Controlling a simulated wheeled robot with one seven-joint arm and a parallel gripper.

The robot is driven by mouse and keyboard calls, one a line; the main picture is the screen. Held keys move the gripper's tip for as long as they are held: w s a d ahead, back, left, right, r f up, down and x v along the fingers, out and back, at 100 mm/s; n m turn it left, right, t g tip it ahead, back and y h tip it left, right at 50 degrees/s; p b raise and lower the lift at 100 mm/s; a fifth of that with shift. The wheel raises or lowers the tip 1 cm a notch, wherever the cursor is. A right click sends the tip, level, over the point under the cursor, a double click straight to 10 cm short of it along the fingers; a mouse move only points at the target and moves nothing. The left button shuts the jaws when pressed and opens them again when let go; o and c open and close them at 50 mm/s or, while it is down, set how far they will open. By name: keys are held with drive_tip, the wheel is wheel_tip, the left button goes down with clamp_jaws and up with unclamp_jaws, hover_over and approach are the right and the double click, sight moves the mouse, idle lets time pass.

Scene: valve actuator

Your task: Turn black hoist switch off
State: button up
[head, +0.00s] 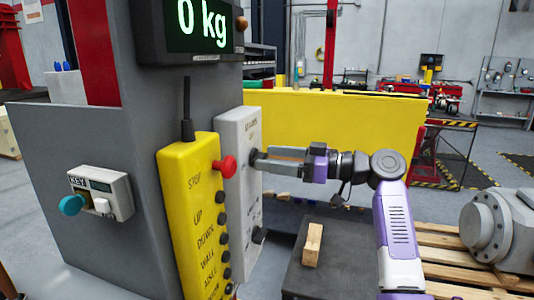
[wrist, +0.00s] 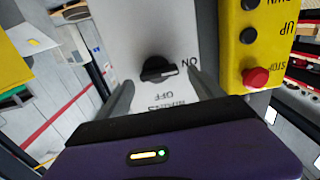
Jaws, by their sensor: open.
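The black rotary switch (wrist: 158,68) sits on a light grey panel (wrist: 125,25). In the wrist view, it lies about crosswise, its pale mark towards the upside-down ON label, with OFF below it. My gripper (wrist: 161,78) is open, with one finger on each side of the switch; whether they touch it I cannot tell. A second black knob (head: 258,235) sits lower on this panel.
A yellow pendant (head: 180,190) with a red stop button (head: 225,166) and several black buttons stands close left of the panel. A key box (head: 100,195) and a 0 kg display (head: 203,25) are on the grey column. A dark block (head: 335,265) stands below my arm.

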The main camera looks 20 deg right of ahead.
drive_tip(key=shift+x, duration=0.8)
drive_tip(key=c, duration=1.4)
